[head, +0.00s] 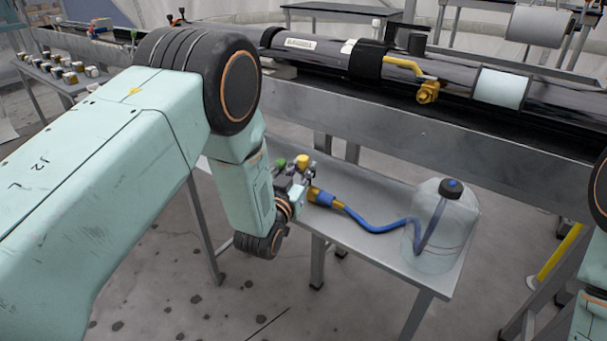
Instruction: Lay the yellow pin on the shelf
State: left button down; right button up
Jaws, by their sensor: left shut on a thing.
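My left gripper (299,174) is over the back left part of the grey metal shelf (376,207). It is small in the view and partly hidden by my left wrist. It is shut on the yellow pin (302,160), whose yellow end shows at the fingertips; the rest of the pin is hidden. A small green piece (280,163) shows beside the gripper. I cannot tell the gap between the pin and the shelf. My right gripper is not in view.
A blue hose (375,225) with a yellow fitting (322,197) lies on the shelf close to my left gripper and runs into a clear jug (440,235). A long dark tube with a brass valve (428,92) lies above, behind a metal beam (400,120). The shelf's middle front is bare.

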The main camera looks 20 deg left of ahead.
pick_arm(q)
jog(key=shift+w+f, duration=0.25)
jog(key=shift+w, duration=0.15)
jog(key=shift+d+r, duration=0.1)
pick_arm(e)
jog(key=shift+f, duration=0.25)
pick_arm(q)
jog(key=shift+s, duration=0.1)
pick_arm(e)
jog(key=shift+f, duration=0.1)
pick_arm(q)
jog(key=c, duration=1.1)
grip_release()
jog(key=shift+f, duration=0.2)
jog(key=shift+r, duration=0.15)
